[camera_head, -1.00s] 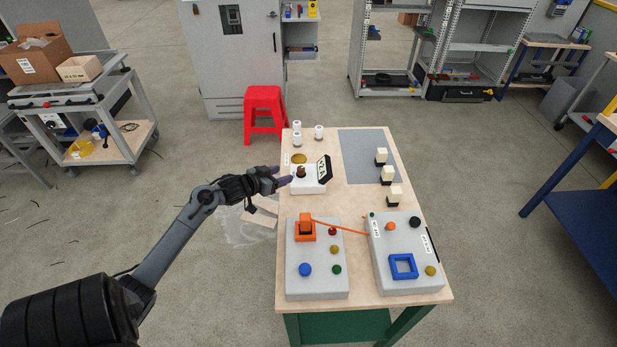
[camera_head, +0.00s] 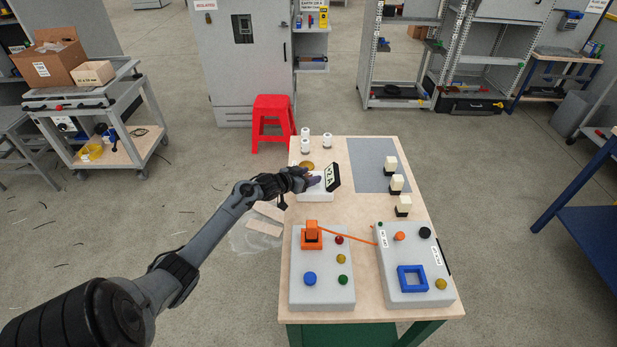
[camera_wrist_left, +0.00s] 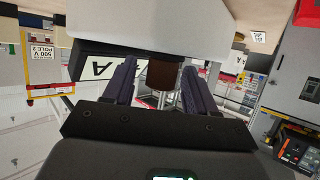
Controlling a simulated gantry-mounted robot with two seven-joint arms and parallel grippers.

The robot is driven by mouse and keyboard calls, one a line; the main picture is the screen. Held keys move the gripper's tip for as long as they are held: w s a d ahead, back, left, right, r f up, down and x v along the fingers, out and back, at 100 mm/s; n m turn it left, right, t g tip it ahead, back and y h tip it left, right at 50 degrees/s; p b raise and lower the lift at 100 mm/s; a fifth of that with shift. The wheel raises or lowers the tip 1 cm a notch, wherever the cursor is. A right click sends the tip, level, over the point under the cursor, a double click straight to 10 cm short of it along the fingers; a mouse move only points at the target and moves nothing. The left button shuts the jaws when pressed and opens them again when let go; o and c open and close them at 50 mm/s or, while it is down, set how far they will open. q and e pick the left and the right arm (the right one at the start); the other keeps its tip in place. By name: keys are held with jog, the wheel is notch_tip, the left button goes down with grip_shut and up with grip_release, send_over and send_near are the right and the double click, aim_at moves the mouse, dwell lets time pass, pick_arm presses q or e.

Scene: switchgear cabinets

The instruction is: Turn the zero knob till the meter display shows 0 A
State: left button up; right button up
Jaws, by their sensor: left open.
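The white meter box (camera_head: 316,196) stands on the table's left side, its dark-framed display (camera_head: 332,178) tilted up at its right. The display ends in "A"; its digits are too small to read surely. My left gripper (camera_head: 314,180) is over the box and hides the zero knob in the head view. In the left wrist view the brown knob (camera_wrist_left: 163,74) sits between my two open fingers, with a gap on the left and very little on the right. I cannot tell whether the right finger touches it. My right gripper is in neither view.
White cylinders (camera_head: 306,143) stand behind the meter. A grey mat (camera_head: 372,160) and several cream-topped blocks (camera_head: 396,184) are to the right. Two grey control boxes (camera_head: 322,287) (camera_head: 405,262), joined by an orange strip, fill the front. A red stool (camera_head: 272,122) stands beyond the table.

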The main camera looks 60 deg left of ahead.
pick_arm(q)
jog(key=c, duration=0.9)
jog(key=shift+r+p, duration=0.15)
jog(key=shift+p, duration=0.3)
jog(key=shift+c, duration=0.3)
jog(key=n+g+y+p, duration=0.1)
jog(key=n+y+p, duration=0.1)
jog(key=p, duration=0.1)
jog(key=shift+d+y, duration=0.1)
jog(key=shift+y, duration=0.2)
jog(key=shift+n+g+y+p, duration=0.45)
jog(key=shift+n+y, duration=0.35)
jog(key=shift+n, duration=0.1)
jog(key=shift+f, duration=0.2)
jog(key=o, duration=1)
jog(key=shift+c, duration=0.2)
jog(key=shift+s+r, duration=0.1)
